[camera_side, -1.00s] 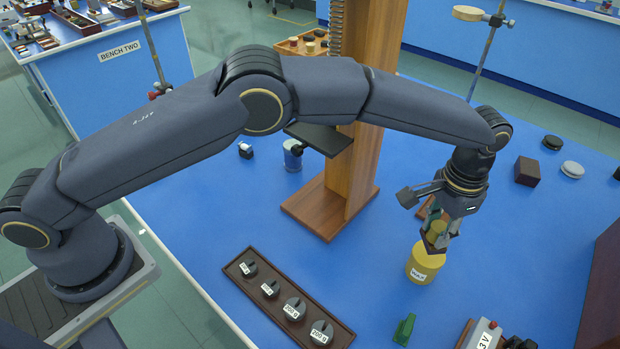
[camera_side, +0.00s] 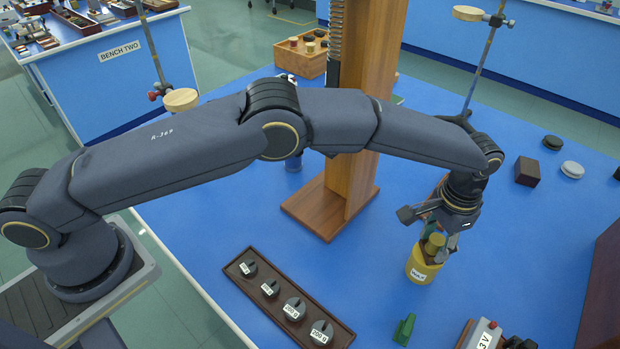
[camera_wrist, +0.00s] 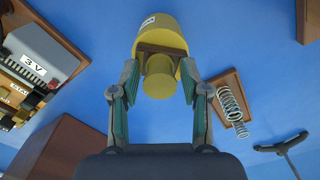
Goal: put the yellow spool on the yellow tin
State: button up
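The yellow tin (camera_side: 422,272) stands upright on the blue bench, with a label on its side. It also shows in the wrist view (camera_wrist: 165,26). The yellow spool (camera_side: 434,243) is at the tin's top in the side view. In the wrist view, the spool's round end (camera_wrist: 158,84) faces me, with a brown part between it and the tin. My gripper (camera_wrist: 158,76) is open around the spool, with a gap on both sides. In the side view, my gripper (camera_side: 437,248) is low over the tin and partly hides the spool. The exact contact between spool and tin is hidden.
A dark tray of labelled weights (camera_side: 338,338) lies left of the tin. A green object (camera_side: 404,329) and a 3 V box (camera_side: 487,335) are in front. A wooden post (camera_side: 349,175) stands behind left. A dark block (camera_side: 527,171) and discs (camera_side: 572,170) lie behind right.

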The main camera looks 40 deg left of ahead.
aim_at(437, 239)
jog(key=shift+o, duration=0.6)
notch_tip(437, 239, up, 12)
jog(key=shift+r, duration=0.2)
